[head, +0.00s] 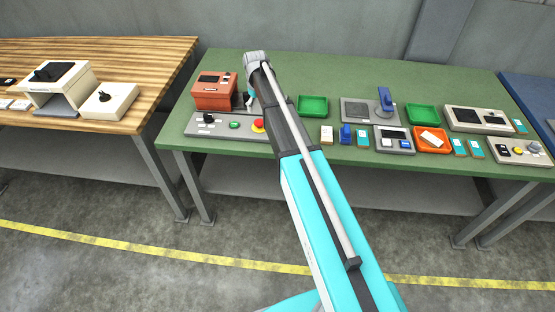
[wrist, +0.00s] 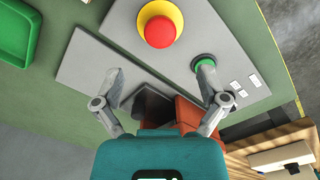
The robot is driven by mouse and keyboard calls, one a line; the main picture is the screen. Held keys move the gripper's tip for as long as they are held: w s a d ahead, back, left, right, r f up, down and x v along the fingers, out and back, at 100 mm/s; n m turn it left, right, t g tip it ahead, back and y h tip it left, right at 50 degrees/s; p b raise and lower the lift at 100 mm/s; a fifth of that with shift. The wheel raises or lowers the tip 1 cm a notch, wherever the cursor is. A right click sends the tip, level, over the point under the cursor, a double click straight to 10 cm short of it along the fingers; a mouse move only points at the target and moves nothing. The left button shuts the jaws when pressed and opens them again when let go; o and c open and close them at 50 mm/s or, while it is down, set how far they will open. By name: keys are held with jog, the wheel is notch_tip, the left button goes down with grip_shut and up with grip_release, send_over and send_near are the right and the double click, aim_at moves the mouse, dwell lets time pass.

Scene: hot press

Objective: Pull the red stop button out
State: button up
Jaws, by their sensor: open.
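The red stop button (head: 258,126) sits on a yellow collar at the right end of a grey control panel (head: 190,128). In the wrist view the red button (wrist: 160,32) shows from above at the top middle, inside its yellow collar (wrist: 177,12). My gripper (wrist: 158,78) is open and empty. Its fingers are spread, and the red button lies ahead of them in the picture, not between them. The right fingertip overlaps the green button (wrist: 204,60) in the picture; I cannot tell whether they touch. In the head view my arm mostly hides the gripper.
An orange press (head: 212,92) stands behind the panel. A green tray (head: 313,106) lies right of my arm, with several devices and small boxes beyond it. A wooden table (head: 120,52) stands at the left. Bare green tabletop lies between the panel and the tray.

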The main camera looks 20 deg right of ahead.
aim_at(259, 121)
jog(key=shift+r+p, duration=2.6)
jog(key=shift+r, duration=0.3)
jog(key=s+f+m+b, duration=0.2)
jog(key=s+f+b, duration=0.1)
jog(key=s, duration=1.1)
jog(key=s+a+f+m+b, duration=0.1)
jog(key=s+f+m+b, duration=0.1)
jog(key=s, duration=1.3)
jog(key=shift+s+f+b, duration=0.3)
jog(key=shift+f+b, duration=0.2)
jog(key=shift+b, duration=0.05)
